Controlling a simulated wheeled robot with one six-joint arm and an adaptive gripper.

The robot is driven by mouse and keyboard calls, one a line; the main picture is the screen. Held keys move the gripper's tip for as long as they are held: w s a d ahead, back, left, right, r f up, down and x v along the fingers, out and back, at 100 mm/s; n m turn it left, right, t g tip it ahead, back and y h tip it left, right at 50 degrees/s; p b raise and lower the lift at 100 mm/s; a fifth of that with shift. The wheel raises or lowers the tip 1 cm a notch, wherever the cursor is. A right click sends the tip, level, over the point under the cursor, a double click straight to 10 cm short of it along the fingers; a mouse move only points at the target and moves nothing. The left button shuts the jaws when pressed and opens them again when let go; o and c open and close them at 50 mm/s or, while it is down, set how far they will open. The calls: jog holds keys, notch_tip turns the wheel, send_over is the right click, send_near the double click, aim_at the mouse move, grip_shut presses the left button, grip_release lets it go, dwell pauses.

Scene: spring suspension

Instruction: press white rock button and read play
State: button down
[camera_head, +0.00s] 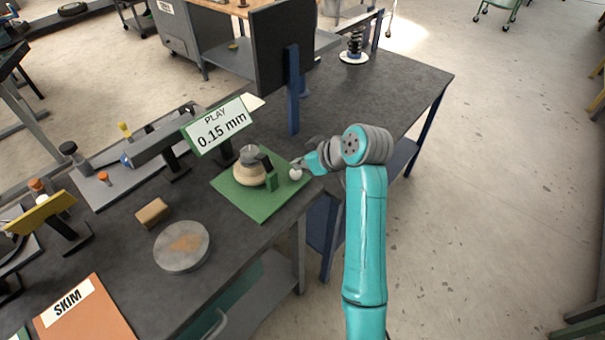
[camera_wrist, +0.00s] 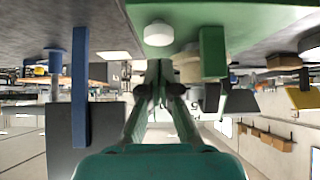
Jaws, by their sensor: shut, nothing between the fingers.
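The white rock button (camera_head: 295,174) sits at the right corner of a green plate (camera_head: 262,208). It shows as a white disc in the wrist view (camera_wrist: 158,34), close beyond my fingertips. My gripper (camera_head: 299,162) is shut and empty, right beside the button; I cannot tell whether it touches it. Its two fingers also show together in the wrist view (camera_wrist: 160,88). A beige and metal joint part (camera_head: 250,168) stands on the plate, with a green bracket (camera_head: 271,181) beside it. A sign (camera_head: 220,126) above it reads "PLAY 0.15 mm".
A dark upright panel (camera_head: 282,50) on a blue post (camera_head: 293,95) stands behind my gripper. A grey round disc (camera_head: 182,247) and a tan block (camera_head: 153,213) lie at the left front. A spring on a white base (camera_head: 354,57) stands far back. The right tabletop is clear.

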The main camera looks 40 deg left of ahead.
jog(key=v, duration=1)
jog(key=shift+r, duration=0.4)
jog(key=shift+w+f, duration=0.1)
